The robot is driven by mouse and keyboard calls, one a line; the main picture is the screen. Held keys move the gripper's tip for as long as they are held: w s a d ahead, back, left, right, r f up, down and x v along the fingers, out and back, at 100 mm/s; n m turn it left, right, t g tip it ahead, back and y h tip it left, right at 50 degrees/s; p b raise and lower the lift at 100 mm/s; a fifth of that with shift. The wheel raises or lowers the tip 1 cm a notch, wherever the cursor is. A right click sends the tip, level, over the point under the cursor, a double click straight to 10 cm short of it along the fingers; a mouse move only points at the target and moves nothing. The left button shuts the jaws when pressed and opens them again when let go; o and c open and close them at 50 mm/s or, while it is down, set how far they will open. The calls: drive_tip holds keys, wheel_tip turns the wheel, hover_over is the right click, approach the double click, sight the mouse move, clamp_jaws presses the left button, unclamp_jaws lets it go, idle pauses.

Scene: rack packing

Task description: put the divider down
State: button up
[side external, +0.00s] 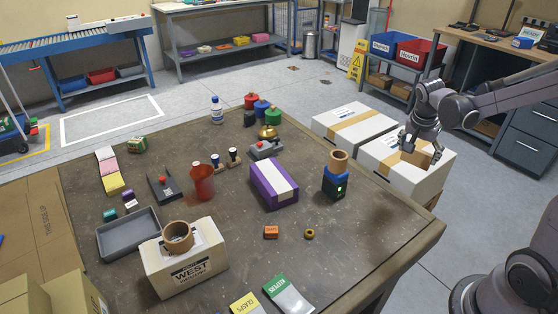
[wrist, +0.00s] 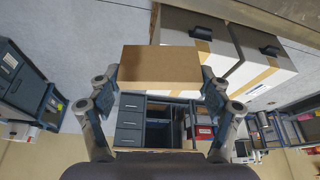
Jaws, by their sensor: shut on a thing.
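The divider, a flat brown cardboard piece (wrist: 160,66), is held between the two fingers of my gripper (wrist: 160,84) in the wrist view. In the side view my gripper (side external: 422,148) is at the right, past the table's edge, in front of or above a white carton with brown tape (side external: 398,181). A brown patch below the fingers there seems to be the divider (side external: 421,155). It partly overlaps the carton in the picture; whether they touch, I cannot tell.
The brown worktable (side external: 350,245) carries a white WEST box (side external: 187,268), a grey tray (side external: 128,237), a purple-and-white box (side external: 274,184) and a brown roll on a blue-black device (side external: 335,184). A second white carton (side external: 350,121) stands beside the first. The table's right front area is clear.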

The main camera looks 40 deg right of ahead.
drive_tip(key=w+a+n, duration=0.2)
drive_tip(key=w+a, duration=0.1)
drive_tip(key=w, duration=1.6)
drive_tip(key=shift+t, duration=0.4)
drive_tip(key=w+a+f, duration=0.8)
drive_tip(key=shift+w+a, duration=0.15)
drive_tip(key=shift+a, duration=0.15)
drive_tip(key=shift+f, duration=1.95)
drive_tip(key=shift+f, duration=0.15)
drive_tip(key=o, duration=0.8)
